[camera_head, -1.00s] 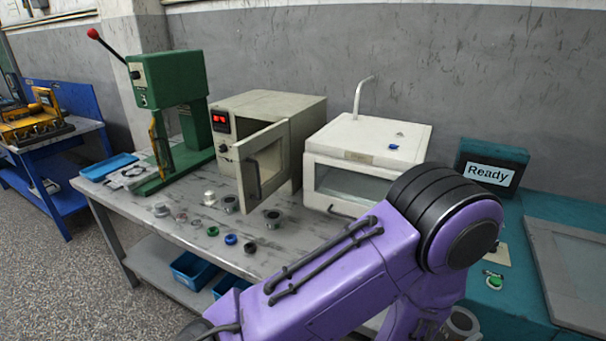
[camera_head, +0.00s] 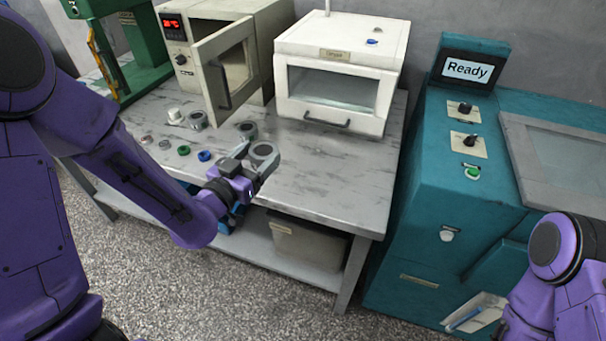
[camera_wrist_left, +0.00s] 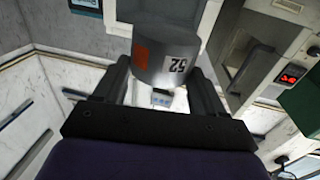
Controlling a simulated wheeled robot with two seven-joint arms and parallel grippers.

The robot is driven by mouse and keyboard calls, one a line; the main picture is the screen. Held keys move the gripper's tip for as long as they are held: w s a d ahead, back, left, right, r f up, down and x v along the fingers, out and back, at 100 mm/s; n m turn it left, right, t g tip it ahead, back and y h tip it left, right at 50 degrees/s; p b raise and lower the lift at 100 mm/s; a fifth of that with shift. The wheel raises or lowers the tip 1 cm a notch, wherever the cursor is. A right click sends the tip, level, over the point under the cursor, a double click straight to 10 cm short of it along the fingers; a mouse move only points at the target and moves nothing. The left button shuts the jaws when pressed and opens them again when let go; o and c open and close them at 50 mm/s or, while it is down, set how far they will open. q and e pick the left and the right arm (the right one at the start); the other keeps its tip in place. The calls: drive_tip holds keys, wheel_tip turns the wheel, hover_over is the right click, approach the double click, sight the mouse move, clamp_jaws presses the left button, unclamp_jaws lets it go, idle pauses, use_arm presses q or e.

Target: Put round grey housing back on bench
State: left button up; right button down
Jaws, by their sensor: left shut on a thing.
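The round grey housing (camera_head: 263,151) is held in my left gripper (camera_head: 254,163), over the front part of the grey bench (camera_head: 310,165). In the left wrist view the housing (camera_wrist_left: 168,52) is a grey cylinder with an orange patch and the number 52, between the two dark fingers (camera_wrist_left: 160,85). The fingers are shut on it. I cannot tell whether its underside touches the bench. My right arm shows at the lower right edge, but its gripper is out of view.
Several small parts, including a blue ring (camera_head: 204,156) and a green ring (camera_head: 183,150), lie left of my gripper. An open-door oven (camera_head: 240,70) and a white glass-fronted box (camera_head: 342,65) stand behind. A teal machine (camera_head: 425,150) stands right. The bench right of the housing is clear.

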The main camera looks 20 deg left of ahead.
use_arm(q)
drive_tip(key=shift+s+a+h, duration=0.3)
drive_tip(key=shift+h, duration=0.1)
drive_tip(key=w+d+b, duration=0.1)
drive_tip(key=b, duration=0.2)
drive_tip(key=d+f+b, duration=0.1)
drive_tip(key=b, duration=0.1)
drive_tip(key=shift+w+d+f+m+b, duration=0.2)
drive_tip(key=shift+w+m+b, duration=0.1)
drive_tip(key=shift+w+b, duration=0.1)
drive_tip(key=w+d+f, duration=0.3)
drive_tip(key=d+f, duration=0.1)
drive_tip(key=w+d+f, duration=0.4)
drive_tip(key=shift+w+d+f, duration=0.1)
drive_tip(key=shift+w, duration=0.05)
wheel_tip(320, 180, down, 3)
drive_tip(key=shift+d+r+p, duration=0.1)
drive_tip(key=shift+r+p, duration=0.1)
drive_tip(key=shift+p, duration=0.2)
drive_tip(key=shift+w+f, duration=0.1)
drive_tip(key=shift+f, duration=0.15)
